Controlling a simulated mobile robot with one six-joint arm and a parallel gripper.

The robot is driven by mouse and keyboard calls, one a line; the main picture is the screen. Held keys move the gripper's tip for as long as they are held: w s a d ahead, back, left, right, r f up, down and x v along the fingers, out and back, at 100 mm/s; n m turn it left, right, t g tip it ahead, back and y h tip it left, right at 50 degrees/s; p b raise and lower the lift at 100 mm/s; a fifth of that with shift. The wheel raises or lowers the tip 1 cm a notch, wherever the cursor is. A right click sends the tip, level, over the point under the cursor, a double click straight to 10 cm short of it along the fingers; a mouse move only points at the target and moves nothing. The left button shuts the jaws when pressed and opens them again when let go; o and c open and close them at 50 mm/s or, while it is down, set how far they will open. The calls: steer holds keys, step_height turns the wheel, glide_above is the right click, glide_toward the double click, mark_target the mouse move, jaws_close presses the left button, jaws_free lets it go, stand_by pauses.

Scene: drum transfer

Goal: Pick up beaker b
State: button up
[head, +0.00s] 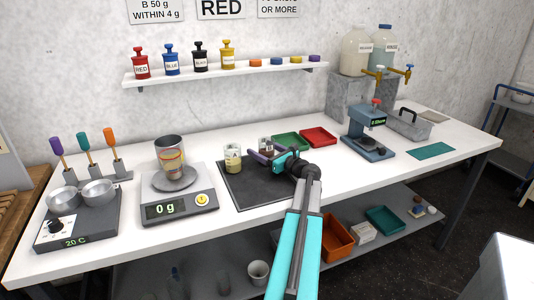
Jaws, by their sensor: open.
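Two small clear beakers stand upright on the dark mat (254,190). The left beaker (232,158) holds something pale yellow and has a light label. The other beaker (265,144) is at the mat's back right, partly hidden by my gripper. I cannot read the letter on either, so I cannot tell which is beaker b.
A hot plate (75,228) is further left. Green (291,141) and red (318,137) trays lie behind my arm. A press-like device (371,140) stands right. The front right table is clear.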

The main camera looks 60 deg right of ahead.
mark_target(261, 141)
steer(key=shift+x, duration=0.8)
steer(key=shift+c, duration=0.2)
steer(key=c, duration=1.3)
steer(key=shift+o, duration=0.2)
steer(key=shift+r, duration=0.2)
steer(key=shift+s+r, duration=0.1)
steer(key=shift+r, duration=1.55)
steer(key=shift+s+a+r+b, duration=0.15)
steer(key=shift+s+a, duration=0.3)
steer(key=shift+s, duration=0.35)
steer(key=shift+s+a+f+b, duration=0.1)
steer(key=shift+s+a+b, duration=0.1)
steer(key=shift+s+a, duration=0.45)
steer(key=shift+s+a+r+b, duration=0.15)
steer(key=shift+s+a, duration=0.1)
steer(key=shift+s, duration=0.7)
steer(key=a+b+v, duration=0.1)
steer(key=a+v, duration=0.1)
steer(key=v, duration=0.8)
steer(key=shift+w+r, duration=0.2)
steer(key=shift+r, duration=0.25)
